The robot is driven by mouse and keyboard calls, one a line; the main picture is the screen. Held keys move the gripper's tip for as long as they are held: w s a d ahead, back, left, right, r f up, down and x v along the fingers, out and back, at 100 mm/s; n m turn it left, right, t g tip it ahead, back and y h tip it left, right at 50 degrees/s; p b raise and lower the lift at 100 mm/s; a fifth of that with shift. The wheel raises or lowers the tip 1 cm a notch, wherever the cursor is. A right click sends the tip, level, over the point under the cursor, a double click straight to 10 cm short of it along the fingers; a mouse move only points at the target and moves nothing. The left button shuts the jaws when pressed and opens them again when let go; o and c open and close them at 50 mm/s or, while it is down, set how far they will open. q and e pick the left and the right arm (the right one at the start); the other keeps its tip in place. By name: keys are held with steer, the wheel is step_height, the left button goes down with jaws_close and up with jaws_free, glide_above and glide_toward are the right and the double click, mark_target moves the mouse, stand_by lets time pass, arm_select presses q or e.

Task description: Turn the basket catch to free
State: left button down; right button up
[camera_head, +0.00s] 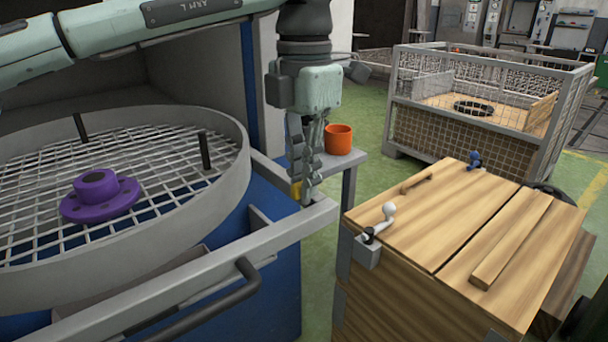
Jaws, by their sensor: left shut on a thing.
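The round mesh basket (240,150) with a grey rim is at the left. A purple flanged part (97,198) sits on its mesh. A grey rail (215,258) runs along the front of the basket. My left gripper (304,192) points down from above and is shut on the catch. The exact angle of the catch cannot be told. My right gripper is not in view.
An orange cup (338,139) stands on a small grey table (345,160) just behind my left gripper. A wooden crate (420,215) with a crank handle is at the right. A dark handle bar (220,305) is below the rail. A wire-mesh cage (560,130) stands behind.

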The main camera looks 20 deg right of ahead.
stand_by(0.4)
arm_select(q)
steer(key=c, duration=1.6)
jaws_free()
steer(key=shift+r, duration=0.1)
step_height(320, 180, up, 12)
steer(key=shift+f, duration=0.1)
